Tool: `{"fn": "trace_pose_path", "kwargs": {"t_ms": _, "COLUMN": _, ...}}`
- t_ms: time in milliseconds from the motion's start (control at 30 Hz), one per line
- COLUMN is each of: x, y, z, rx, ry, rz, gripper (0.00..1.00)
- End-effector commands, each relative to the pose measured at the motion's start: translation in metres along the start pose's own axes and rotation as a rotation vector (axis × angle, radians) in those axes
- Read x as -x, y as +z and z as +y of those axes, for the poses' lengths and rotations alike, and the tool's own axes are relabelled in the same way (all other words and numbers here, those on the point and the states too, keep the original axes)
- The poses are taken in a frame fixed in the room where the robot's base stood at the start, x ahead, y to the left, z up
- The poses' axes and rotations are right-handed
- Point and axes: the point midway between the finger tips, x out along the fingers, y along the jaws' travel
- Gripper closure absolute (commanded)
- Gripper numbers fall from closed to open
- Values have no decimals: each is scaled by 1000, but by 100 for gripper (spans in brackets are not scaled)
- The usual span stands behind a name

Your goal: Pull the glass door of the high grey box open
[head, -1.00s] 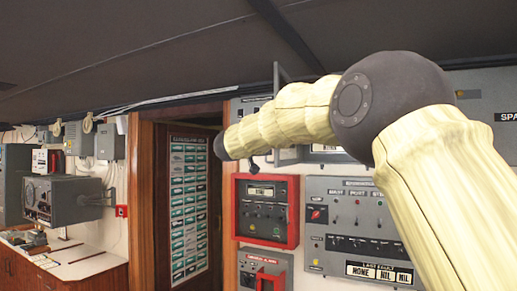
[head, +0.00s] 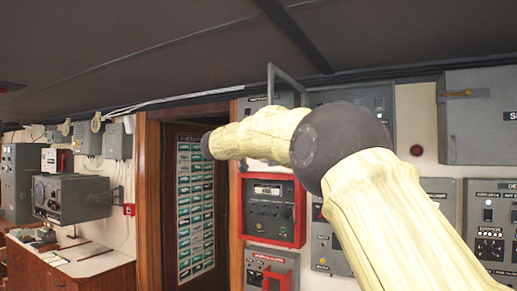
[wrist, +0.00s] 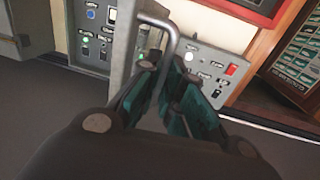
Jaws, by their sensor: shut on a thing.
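The high grey box (head: 252,104) is on the wall, left of my arm in the head view, partly hidden by my arm. Its framed glass door (head: 270,86) stands out from the wall, swung open. In the wrist view the door (wrist: 124,42) is a grey slab seen nearly edge-on, and the box's switch panel (wrist: 208,68) shows beside it. A bent metal handle (wrist: 168,27) runs down between my gripper's (wrist: 164,70) fingers, which are shut on it. My gripper itself is hidden in the head view.
A red-framed panel (head: 299,212) is mounted below the box. Another grey cabinet (head: 480,135) is on the wall at right. A wooden doorway (head: 151,190) and a desk (head: 95,270) with equipment are at left. The dark ceiling is close above.

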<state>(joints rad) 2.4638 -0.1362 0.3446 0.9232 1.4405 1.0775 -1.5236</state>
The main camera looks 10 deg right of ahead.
Motion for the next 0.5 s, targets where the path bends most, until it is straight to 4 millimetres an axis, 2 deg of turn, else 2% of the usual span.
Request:
{"fn": "trace_pose_path", "kwargs": {"t_ms": 67, "x": -2, "y": -5, "z": 3, "rx": -1, "ry": 3, "rz": 6, "gripper": 100}}
{"fn": "trace_pose_path", "kwargs": {"t_ms": 100, "x": -2, "y": -5, "z": 3, "rx": -2, "ry": 3, "rz": 5, "gripper": 85}}
{"fn": "trace_pose_path", "kwargs": {"t_ms": 200, "x": -1, "y": -4, "z": 2, "rx": -1, "ry": 2, "rz": 4, "gripper": 70}}
{"fn": "trace_pose_path", "kwargs": {"t_ms": 500, "x": 2, "y": -2, "z": -2, "rx": -1, "ry": -3, "rz": 2, "gripper": 70}}
